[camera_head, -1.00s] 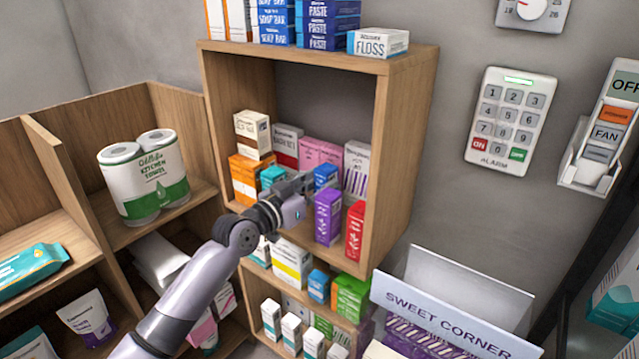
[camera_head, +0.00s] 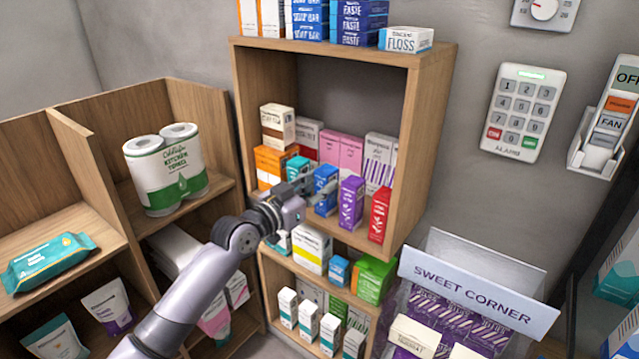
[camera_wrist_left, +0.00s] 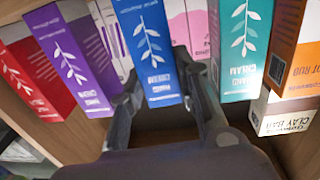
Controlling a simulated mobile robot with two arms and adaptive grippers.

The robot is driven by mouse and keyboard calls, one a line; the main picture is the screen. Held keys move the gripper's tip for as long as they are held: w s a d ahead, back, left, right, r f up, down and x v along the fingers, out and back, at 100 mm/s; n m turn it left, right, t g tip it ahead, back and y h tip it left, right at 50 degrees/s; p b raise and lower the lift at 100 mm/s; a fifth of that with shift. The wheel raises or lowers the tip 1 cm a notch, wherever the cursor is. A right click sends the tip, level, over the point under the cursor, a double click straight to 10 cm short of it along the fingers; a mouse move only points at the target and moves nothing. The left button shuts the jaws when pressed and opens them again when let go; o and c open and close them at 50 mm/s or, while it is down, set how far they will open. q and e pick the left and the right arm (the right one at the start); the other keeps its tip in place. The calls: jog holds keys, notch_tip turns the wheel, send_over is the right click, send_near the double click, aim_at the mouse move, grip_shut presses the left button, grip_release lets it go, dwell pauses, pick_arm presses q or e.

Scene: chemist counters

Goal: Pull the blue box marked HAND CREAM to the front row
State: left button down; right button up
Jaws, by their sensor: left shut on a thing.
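The blue HAND CREAM box (camera_head: 326,186) stands upright in the open wooden shelf compartment. My left gripper (camera_head: 318,192) reaches in from the left and is shut on it. In the left wrist view the blue box (camera_wrist_left: 150,45) sits between the two fingers (camera_wrist_left: 157,82), with its leaf print and CREAM lettering showing. A purple box (camera_head: 351,203) stands just to its right and a red box (camera_head: 380,214) further right. A teal box (camera_head: 299,169) stands to its left, partly behind the gripper. My right gripper is out of view.
Behind are pink boxes (camera_head: 345,153) and a purple-striped white box (camera_head: 378,160). An orange box (camera_head: 272,166) with a cream box (camera_head: 277,126) above it stands at left. The compartment's side wall (camera_head: 411,160) closes the right. The SWEET CORNER display (camera_head: 470,290) stands at lower right.

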pick_arm(q)
jog(key=shift+s+a, duration=0.35)
jog(key=shift+s, duration=0.05)
jog(key=shift+d, duration=0.1)
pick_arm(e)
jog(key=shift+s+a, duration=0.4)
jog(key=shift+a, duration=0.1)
pick_arm(q)
jog(key=shift+w+d, duration=0.1)
jog(key=shift+w, duration=0.05)
jog(key=c, duration=1.1)
grip_release()
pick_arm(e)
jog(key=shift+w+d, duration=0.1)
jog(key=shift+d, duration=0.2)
pick_arm(q)
jog(key=v, duration=1.2)
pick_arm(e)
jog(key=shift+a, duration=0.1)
